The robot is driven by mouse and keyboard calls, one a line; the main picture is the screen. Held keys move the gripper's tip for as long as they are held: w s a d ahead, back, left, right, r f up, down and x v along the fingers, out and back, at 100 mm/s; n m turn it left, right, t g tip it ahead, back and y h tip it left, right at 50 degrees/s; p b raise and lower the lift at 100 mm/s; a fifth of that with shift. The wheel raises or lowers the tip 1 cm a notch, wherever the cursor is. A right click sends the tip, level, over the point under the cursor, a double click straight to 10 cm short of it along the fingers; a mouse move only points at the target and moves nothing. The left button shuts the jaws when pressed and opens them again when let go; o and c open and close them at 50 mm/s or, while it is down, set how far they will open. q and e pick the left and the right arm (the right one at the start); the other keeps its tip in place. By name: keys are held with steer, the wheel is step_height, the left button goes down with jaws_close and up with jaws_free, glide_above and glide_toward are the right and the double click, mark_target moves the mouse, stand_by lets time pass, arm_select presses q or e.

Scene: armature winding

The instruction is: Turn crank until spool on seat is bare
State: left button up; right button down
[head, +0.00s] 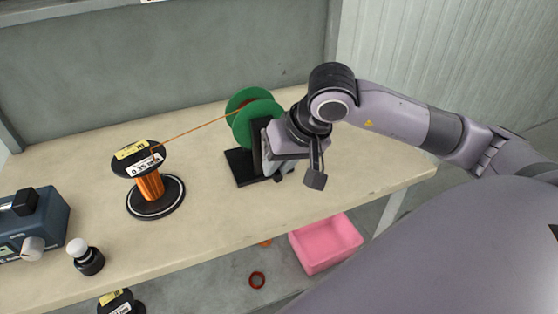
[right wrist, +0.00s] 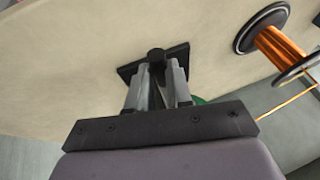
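The spool (head: 150,186) stands upright on a round black seat (head: 172,203), with plenty of orange copper wire on its core. It also shows at upper right in the right wrist view (right wrist: 279,49). A thin wire (head: 196,128) runs from it to the green-flanged bobbin (head: 252,118) of the winder, whose black base (head: 240,168) sits on the bench. My right gripper (right wrist: 157,72) is at the winder's near side, its fingers closed around the crank, whose dark knob (right wrist: 156,55) shows between the fingertips. In the head view my gripper hides most of the crank. My left gripper is out of view.
A blue-grey device (head: 35,222) and a white-topped black knob (head: 85,257) stand at the bench's left. The bench right of the winder is clear.

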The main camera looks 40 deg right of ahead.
steer(key=shift+w+a+b, duration=0.25)
steer(key=shift+a+b, duration=0.35)
steer(key=shift+b, duration=0.35)
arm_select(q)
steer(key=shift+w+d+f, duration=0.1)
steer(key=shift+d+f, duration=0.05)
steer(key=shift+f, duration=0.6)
arm_select(e)
steer(key=shift+a+r, duration=0.4)
steer(key=shift+a, duration=0.1)
steer(key=a+r+p, duration=0.3)
steer(key=r+p, duration=0.1)
steer(key=p, duration=0.3)
step_height(320, 180, up, 7)
steer(key=p, duration=0.3)
glide_above(278, 170)
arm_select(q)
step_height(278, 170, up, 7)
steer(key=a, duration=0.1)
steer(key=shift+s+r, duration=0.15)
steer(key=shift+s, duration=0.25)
arm_select(e)
steer(key=shift+r, duration=0.15)
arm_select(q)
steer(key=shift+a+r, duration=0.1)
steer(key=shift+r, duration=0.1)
arm_select(e)
steer(key=shift+d, duration=0.15)
